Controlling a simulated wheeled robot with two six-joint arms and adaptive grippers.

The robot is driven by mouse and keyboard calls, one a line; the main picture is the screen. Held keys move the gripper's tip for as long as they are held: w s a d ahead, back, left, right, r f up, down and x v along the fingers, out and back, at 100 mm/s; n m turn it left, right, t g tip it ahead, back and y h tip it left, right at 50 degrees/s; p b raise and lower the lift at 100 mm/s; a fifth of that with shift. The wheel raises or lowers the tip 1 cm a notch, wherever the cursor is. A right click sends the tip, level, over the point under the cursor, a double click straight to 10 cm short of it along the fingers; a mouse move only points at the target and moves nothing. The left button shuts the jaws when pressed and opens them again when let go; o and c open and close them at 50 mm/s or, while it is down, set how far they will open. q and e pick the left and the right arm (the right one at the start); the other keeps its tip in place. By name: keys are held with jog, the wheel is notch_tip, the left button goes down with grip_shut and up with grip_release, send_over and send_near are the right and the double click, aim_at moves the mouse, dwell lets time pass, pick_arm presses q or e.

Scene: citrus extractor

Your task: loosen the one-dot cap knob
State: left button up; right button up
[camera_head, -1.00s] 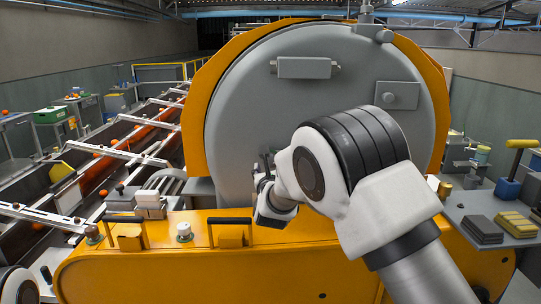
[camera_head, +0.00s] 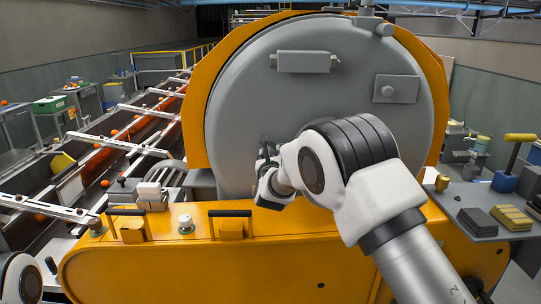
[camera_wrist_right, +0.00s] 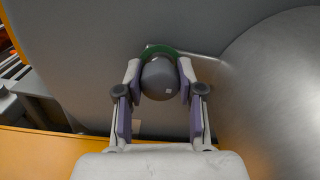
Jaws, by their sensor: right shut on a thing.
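The knob (camera_wrist_right: 160,80) is a dark grey round cap with one small pale mark showing, in the right wrist view. A green curved band (camera_wrist_right: 158,50) shows behind its top edge. My right gripper (camera_wrist_right: 159,88) has its two fingers on either side of the knob and is shut on it. In the head view the right gripper (camera_head: 265,153) is at the lower front of the big grey drum face (camera_head: 240,110); its wrist and fingers hide the knob there. My left gripper is not in view; only a piece of my left arm shows at the lower left.
A yellow housing (camera_head: 170,265) with black handles and a small round knob (camera_head: 186,224) runs below the drum. A sloping conveyor (camera_head: 110,160) with oranges lies at left. A grey side table (camera_head: 470,205) with stacked pads stands at right.

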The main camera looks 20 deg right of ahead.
jog(key=shift+f+n+b, duration=0.2)
jog(key=shift+n+b, duration=0.3)
jog(key=shift+b, duration=0.35)
jog(key=n+b, duration=0.3)
jog(key=shift+f, duration=0.1)
jog(key=shift+n+b, duration=0.9)
jog(key=shift+b, duration=0.1)
jog(key=n+b, duration=0.1)
jog(key=n, duration=0.1)
jog(key=shift+n, duration=0.4)
jog(key=shift+r+n+b, duration=0.2)
jog(key=shift+n+b, duration=0.3)
jog(key=shift+n, duration=0.4)
jog(key=n, duration=0.2)
jog(key=shift+r+n, duration=0.15)
jog(key=shift+n, duration=0.15)
jog(key=n, duration=0.5)
jog(key=shift+r, duration=0.15)
